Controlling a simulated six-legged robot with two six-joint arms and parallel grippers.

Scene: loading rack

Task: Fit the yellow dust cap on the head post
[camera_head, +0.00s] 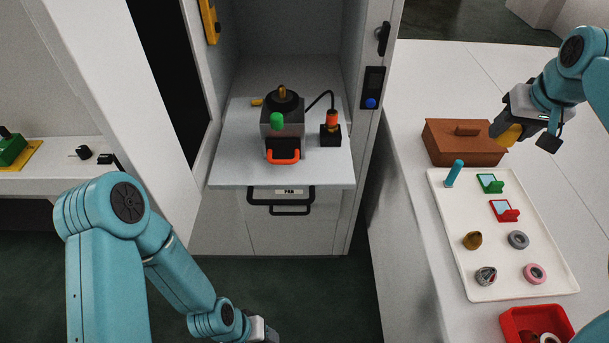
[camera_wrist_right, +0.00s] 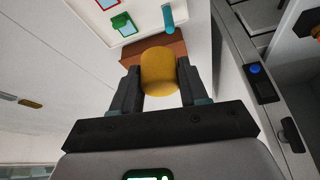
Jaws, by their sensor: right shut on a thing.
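The yellow dust cap (camera_head: 509,135) is held in my right gripper (camera_head: 505,129), above and beside the brown box on the right-hand bench. In the right wrist view the cap (camera_wrist_right: 159,72) sits between both fingers of the right gripper (camera_wrist_right: 158,84). On the pulled-out shelf of the cabinet stands a grey and black unit (camera_head: 282,122). A short brass post (camera_head: 282,91), which looks like the head post, rises from its round black top, with no cap over it. My left gripper (camera_head: 266,331) is at the bottom edge, partly cut off, its fingers unclear.
The shelf (camera_head: 228,170) also holds a black block with an orange-red plug (camera_head: 331,121) and cable. A brown box (camera_head: 440,153) and a white tray (camera_head: 465,285) of small parts lie on the right bench. A red bin (camera_head: 508,323) is nearer.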

